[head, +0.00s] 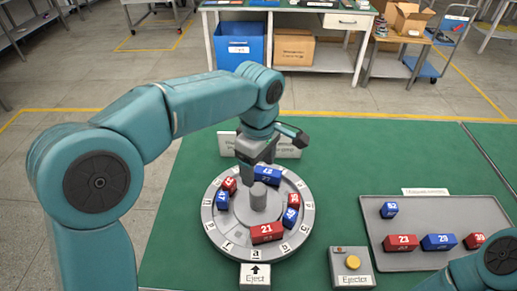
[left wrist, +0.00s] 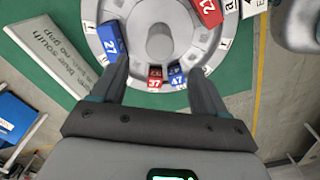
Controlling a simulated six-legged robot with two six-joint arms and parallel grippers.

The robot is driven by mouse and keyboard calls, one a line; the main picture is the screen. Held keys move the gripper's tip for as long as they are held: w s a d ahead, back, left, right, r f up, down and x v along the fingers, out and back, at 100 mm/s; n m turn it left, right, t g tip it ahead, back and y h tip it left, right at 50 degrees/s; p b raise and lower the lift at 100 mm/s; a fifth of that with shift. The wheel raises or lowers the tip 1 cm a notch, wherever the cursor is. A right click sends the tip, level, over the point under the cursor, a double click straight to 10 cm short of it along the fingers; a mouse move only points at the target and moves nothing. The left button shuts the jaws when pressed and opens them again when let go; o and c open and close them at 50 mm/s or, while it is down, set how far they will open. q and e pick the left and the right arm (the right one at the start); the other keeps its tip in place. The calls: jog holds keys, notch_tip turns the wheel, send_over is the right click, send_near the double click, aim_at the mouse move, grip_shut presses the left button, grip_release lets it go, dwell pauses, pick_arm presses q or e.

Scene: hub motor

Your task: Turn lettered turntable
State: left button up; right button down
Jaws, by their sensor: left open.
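My right gripper is out of view.
A grey tray (head: 435,213) at right holds several red and blue blocks. An ejector box with a yellow button (head: 352,263) stands front right of the turntable. A white sign (head: 288,151) stands behind the turntable. My right arm shows at lower right.

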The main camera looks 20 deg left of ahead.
pick_arm(q)
notch_tip(320, 180, up, 5)
jog(key=shift+f, duration=0.1)
dwell(0.8)
jog(key=shift+s, duration=0.1)
